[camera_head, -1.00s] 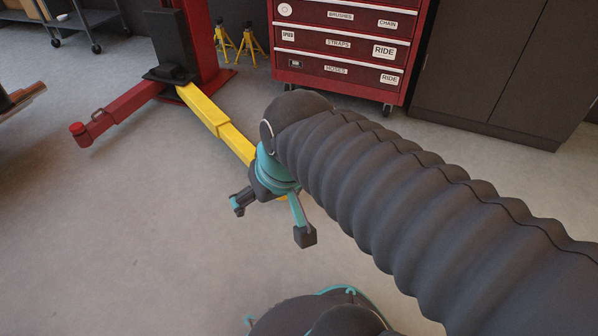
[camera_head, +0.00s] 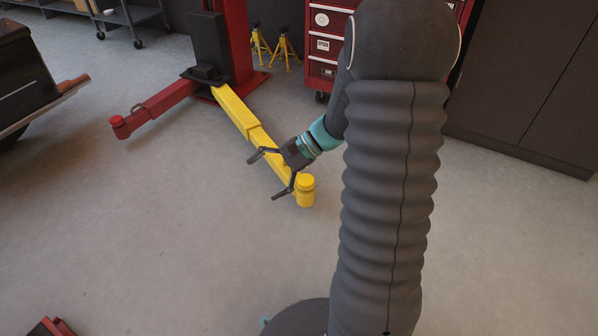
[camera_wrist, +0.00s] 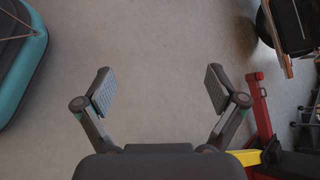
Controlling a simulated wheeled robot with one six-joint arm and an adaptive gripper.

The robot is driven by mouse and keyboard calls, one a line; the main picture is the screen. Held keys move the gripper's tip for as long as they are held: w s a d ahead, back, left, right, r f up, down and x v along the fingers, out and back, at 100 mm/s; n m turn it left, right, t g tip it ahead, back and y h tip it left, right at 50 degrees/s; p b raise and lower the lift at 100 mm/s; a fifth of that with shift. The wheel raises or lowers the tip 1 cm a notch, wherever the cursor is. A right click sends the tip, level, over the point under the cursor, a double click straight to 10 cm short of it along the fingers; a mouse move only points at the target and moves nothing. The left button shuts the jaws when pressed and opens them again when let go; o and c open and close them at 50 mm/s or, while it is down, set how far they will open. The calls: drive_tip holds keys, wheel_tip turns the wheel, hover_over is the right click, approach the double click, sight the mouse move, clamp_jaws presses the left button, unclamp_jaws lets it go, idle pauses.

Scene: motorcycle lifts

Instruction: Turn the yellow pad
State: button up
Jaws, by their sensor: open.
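The yellow pad (camera_head: 306,190) is a short round cylinder at the near end of the yellow lift arm (camera_head: 240,114). My gripper (camera_head: 264,177) is open and empty in the head view, its fingers spread to the left of the pad and over or beside the yellow arm. I cannot tell its height above the arm. In the wrist view my gripper's two fingers (camera_wrist: 160,90) stand wide apart over bare floor. A piece of the yellow arm (camera_wrist: 246,157) shows at lower right there; the pad does not show in that view.
A red lift arm (camera_head: 156,108) reaches left from the red post (camera_head: 237,40). Yellow stands (camera_head: 284,48) and a red tool cabinet (camera_head: 325,50) stand behind. Dark cabinets (camera_head: 530,80) are at right.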

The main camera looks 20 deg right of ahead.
drive_tip(key=w+d+f+m+t+y+p, duration=0.2)
drive_tip(key=w+d+f+m+t+y, duration=0.15)
drive_tip(key=w+d+f+m, duration=0.3)
drive_tip(key=m+t+h+p, duration=0.3)
drive_tip(key=m+t+h, duration=0.8)
drive_tip(key=m, duration=0.4)
approach(306, 183)
drive_tip(key=shift+t+y, duration=0.65)
drive_tip(key=w+f, duration=0.1)
drive_tip(key=w, duration=0.2)
drive_tip(key=w+a+f, duration=0.1)
drive_tip(key=w, duration=0.3)
drive_tip(key=w+f, duration=0.1)
drive_tip(key=w, duration=0.3)
drive_tip(key=shift+a, duration=0.35)
drive_tip(key=c, duration=1.1)
drive_tip(key=shift+a, duration=0.15)
drive_tip(key=shift+c, duration=0.3)
drive_tip(key=shift+b, duration=0.4)
